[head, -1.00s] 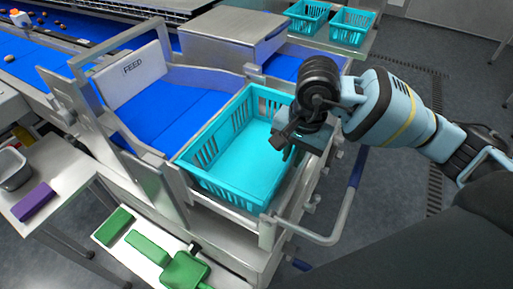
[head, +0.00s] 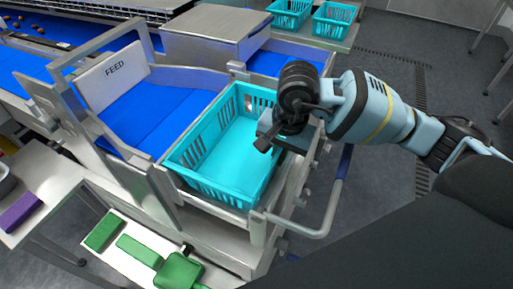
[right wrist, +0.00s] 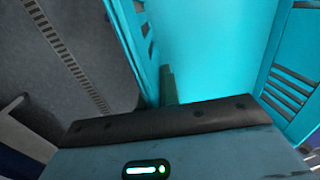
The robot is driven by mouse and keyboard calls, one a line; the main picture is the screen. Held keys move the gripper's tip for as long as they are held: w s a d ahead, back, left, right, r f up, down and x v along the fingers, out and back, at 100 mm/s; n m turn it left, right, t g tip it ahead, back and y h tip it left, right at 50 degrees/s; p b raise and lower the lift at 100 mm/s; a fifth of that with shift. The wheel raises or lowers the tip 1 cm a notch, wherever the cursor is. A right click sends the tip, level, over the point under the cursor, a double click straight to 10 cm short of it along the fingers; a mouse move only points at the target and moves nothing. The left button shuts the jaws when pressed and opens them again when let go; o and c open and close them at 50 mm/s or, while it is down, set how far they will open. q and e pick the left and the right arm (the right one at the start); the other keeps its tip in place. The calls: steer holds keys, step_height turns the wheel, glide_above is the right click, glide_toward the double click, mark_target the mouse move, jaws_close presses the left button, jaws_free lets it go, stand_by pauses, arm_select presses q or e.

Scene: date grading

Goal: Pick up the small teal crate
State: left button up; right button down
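A teal slotted crate (head: 178,162) sits upright in a metal cradle beside the blue belt, and it looks empty. Two other teal crates stand at the back, one at the left (head: 290,14) and one at the right (head: 331,27). My right gripper (head: 268,140) is at the right wall of the front crate. In the right wrist view one dark finger (right wrist: 168,86) stands just inside the crate wall (right wrist: 128,40). The other finger is hidden, so I cannot tell whether they close on the wall. My left gripper is out of view.
A metal frame with a FEED sign (head: 115,70) stands left of the front crate. A bent tube rail (head: 310,233) runs in front of it at the right. The floor at right is open.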

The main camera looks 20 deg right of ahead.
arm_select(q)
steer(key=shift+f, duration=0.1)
arm_select(e)
step_height(320, 180, up, 10)
steer(key=shift+r, duration=0.1)
stand_by(0.3)
